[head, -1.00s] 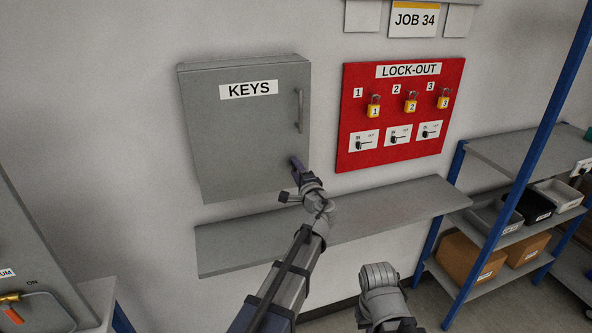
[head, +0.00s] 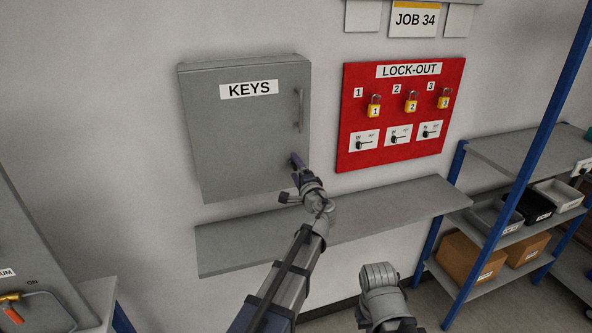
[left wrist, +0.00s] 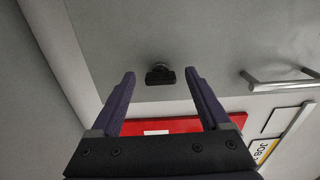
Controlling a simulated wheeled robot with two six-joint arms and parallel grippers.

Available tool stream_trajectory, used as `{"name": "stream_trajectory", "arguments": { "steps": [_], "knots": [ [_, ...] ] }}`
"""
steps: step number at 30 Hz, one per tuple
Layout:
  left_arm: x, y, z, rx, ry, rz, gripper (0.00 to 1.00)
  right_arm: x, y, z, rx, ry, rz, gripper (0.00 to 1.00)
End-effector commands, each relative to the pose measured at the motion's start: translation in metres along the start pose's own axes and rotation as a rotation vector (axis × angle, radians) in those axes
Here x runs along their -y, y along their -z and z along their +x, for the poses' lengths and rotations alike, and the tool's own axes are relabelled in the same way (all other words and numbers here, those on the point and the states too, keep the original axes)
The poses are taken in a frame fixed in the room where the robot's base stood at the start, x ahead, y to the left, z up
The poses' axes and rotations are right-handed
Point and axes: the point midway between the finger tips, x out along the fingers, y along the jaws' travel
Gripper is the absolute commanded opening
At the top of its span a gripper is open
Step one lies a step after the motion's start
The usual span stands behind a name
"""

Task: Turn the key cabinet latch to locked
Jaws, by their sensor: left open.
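The grey key cabinet (head: 235,130) labelled KEYS hangs on the wall, its door shut, with a bar handle (head: 299,110) at its right side. In the left wrist view the latch (left wrist: 160,74) is a small dark knob on the grey door. My left gripper (head: 297,161) is at the lower right of the door. Its two fingers are open, one on each side of the latch in the left wrist view, with gaps between. I cannot tell how far the fingertips are from the door. In the head view the gripper hides the latch.
A red LOCK-OUT board (head: 400,155) with several padlocks and switches hangs to the right of the cabinet. A grey shelf (head: 400,208) runs along the wall below. A blue-framed rack (head: 456,170) with bins stands at the right.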

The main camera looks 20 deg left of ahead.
Motion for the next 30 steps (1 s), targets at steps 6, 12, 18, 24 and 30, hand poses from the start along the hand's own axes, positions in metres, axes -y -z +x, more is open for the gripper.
{"name": "stream_trajectory", "arguments": {
  "steps": [6, 12, 18, 24, 30],
  "knots": [
    [0.0, 0.0, -0.008, -0.001, 0.0, 0.001, 0.8, 0.0, 0.0, 0.0, 0.0, 0.0, 0.0, 0.0],
    [0.0, -0.001, -0.041, -0.003, 0.0, 0.001, 0.8, 0.0, 0.0, 0.0, 0.0, 0.0, 0.0, 0.0],
    [0.0, -0.001, -0.068, -0.002, 0.0, 0.0, 0.8, 0.0, 0.0, 0.0, 0.0, 0.0, 0.0, 0.0],
    [0.0, 0.0, -0.078, 0.0, 0.0, 0.0, 0.8, 0.0, 0.0, 0.0, 0.0, 0.0, 0.0, 0.0],
    [0.0, 0.0, -0.078, 0.0, 0.0, 0.0, 0.8, 0.0, 0.0, 0.0, 0.0, 0.0, 0.0, 0.0]
  ]
}}
